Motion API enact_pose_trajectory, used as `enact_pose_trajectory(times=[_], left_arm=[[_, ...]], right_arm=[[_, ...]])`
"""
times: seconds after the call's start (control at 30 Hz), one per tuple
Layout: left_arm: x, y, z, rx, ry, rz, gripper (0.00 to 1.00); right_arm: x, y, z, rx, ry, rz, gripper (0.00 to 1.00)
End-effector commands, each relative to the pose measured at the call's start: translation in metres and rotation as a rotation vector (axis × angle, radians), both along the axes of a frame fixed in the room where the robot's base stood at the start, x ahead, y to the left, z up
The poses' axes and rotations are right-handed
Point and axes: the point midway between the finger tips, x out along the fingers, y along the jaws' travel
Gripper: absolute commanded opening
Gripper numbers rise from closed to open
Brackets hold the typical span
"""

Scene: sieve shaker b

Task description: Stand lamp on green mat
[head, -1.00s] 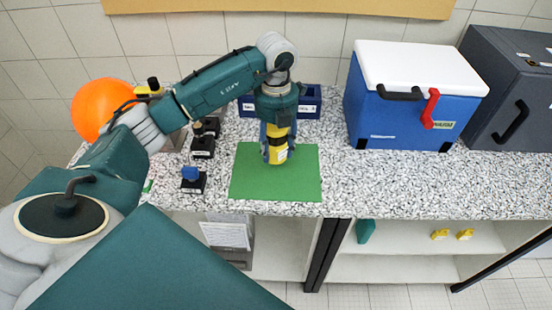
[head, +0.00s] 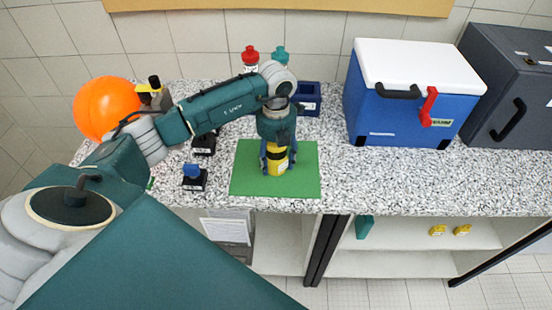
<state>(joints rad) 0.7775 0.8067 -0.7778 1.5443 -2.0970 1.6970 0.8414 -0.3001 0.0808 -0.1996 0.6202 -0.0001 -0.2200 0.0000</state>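The lamp (head: 277,163) is a small yellow body with a dark band, upright over the middle of the green mat (head: 245,183). My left gripper (head: 277,158) points straight down with a finger on each side of the lamp and is shut on it. The lamp's lower end appears to be at the mat's surface, but I cannot tell for sure whether it touches. The lamp's top is hidden by the gripper. My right gripper is not in view.
A blue cooler (head: 410,100) with a white lid stands right of the mat. Small dark-based pieces, one blue-topped (head: 193,176), stand left of it. An orange ball (head: 104,107) and red-capped bottle (head: 250,57) are farther back. Speckled counter is clear at front right.

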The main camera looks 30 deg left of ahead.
Motion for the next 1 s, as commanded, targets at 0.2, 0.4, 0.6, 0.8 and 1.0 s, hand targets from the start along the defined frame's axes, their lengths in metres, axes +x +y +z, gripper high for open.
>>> enact_pose_trajectory(times=[0.2,0.4,0.6,0.8,1.0], left_arm=[[0.0,0.0,0.0,0.0,0.0,0.0,0.64],[0.001,0.0,0.006,0.0,-0.001,0.0,0.64],[0.002,0.0,0.039,0.0,-0.009,0.0,0.64],[0.002,0.0,0.083,0.0,-0.006,0.0,0.64],[0.001,0.0,0.113,0.0,-0.003,0.001,0.64]], right_arm=[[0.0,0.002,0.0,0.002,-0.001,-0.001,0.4],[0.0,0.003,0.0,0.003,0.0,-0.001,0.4],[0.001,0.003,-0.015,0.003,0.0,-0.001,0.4],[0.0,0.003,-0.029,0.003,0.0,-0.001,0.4],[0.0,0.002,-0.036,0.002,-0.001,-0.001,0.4]])
